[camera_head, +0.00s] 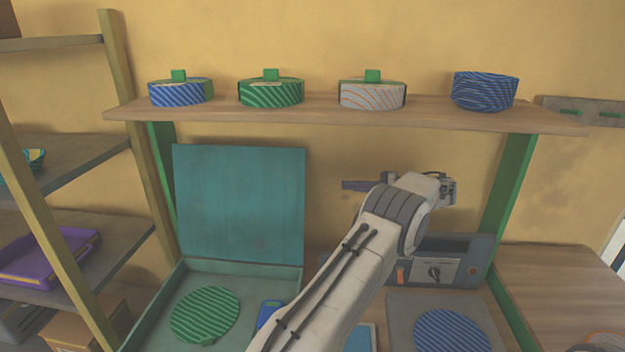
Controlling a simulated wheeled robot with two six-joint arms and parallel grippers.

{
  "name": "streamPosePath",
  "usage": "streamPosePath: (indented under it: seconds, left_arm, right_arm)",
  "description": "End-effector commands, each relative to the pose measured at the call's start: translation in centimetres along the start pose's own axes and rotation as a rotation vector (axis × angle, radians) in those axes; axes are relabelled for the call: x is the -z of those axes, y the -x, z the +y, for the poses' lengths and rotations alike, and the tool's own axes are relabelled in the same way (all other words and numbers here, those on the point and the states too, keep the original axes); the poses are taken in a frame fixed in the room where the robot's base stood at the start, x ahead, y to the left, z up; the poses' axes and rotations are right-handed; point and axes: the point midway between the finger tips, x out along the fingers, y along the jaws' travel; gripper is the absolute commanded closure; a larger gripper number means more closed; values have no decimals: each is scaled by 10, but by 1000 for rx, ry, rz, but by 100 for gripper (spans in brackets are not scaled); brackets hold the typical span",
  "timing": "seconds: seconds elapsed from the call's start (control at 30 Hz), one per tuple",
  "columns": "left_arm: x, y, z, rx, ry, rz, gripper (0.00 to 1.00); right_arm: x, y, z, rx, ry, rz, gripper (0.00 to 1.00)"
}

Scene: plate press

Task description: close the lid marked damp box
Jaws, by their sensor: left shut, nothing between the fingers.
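A teal lid (240,203) stands open, nearly upright, at the back of a shallow green box (153,304) on the left of the worktop. I cannot read any marking on it. Inside the box lie a green striped disc (205,315) and a small blue item (269,312), partly hidden by my arm. My left gripper (350,185) is shut and empty, to the right of the lid and apart from it, with its dark fingers pointing left. My left arm hides the area right of the box. My right gripper is out of view.
Above, a wooden shelf (325,113) holds several striped round pots. Behind my arm is a control panel (470,262) with a knob; in front of it a grey plate (400,318) bears a blue striped disc (452,331). A shelf rack stands at left.

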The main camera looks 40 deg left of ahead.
Motion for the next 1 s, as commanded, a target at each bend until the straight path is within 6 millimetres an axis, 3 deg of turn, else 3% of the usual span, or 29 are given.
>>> streamPosePath:
  seconds: [0.37,0.7,1.0]
  left_arm:
    - [-1,-44,-11,70,39,-65,100]
    - [-6,-117,-17,67,38,-63,100]
    - [-32,-106,-14,68,37,-59,100]
  right_arm:
    - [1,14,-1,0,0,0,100]
    - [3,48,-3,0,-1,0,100]
    - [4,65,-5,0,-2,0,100]
